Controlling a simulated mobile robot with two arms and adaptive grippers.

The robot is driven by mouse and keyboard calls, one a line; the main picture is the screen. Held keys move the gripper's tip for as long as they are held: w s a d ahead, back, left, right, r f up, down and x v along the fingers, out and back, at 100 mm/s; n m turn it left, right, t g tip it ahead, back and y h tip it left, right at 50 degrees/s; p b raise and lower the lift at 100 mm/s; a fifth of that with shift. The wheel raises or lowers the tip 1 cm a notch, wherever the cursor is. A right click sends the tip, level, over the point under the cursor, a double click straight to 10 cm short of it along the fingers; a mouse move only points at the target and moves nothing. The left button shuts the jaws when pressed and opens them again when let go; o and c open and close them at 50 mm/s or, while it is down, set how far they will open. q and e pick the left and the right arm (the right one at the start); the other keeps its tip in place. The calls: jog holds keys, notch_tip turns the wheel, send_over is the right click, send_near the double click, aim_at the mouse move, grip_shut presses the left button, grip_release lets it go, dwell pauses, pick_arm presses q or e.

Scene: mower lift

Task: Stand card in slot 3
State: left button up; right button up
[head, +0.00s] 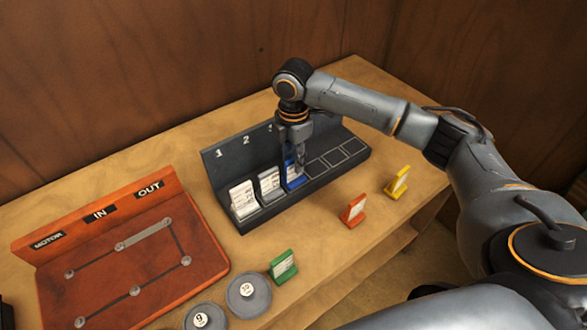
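A black rack (228,158) stands on the table with numbered slots in a row; the numbers 1 and 2 read clearly and the third is partly hidden by my arm. A blue card (293,180) is upright in the third slot from the left. My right gripper (299,166) reaches down from above and its narrow fingers are closed at the top of the blue card, partly covering it. A white card (243,198) stands in slot 1 and a grey card (269,182) in slot 2. My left gripper is not in view.
Slots right of the blue card are empty. An orange card (353,210), a yellow card (398,181) and a green card (284,266) stand on the wooden table (330,243). A red board (130,265) and two grey discs (249,294) are at left and front.

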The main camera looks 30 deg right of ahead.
notch_tip(320, 180, up, 8)
jog(key=shift+f+b, duration=0.15)
jog(key=shift+b, duration=0.45)
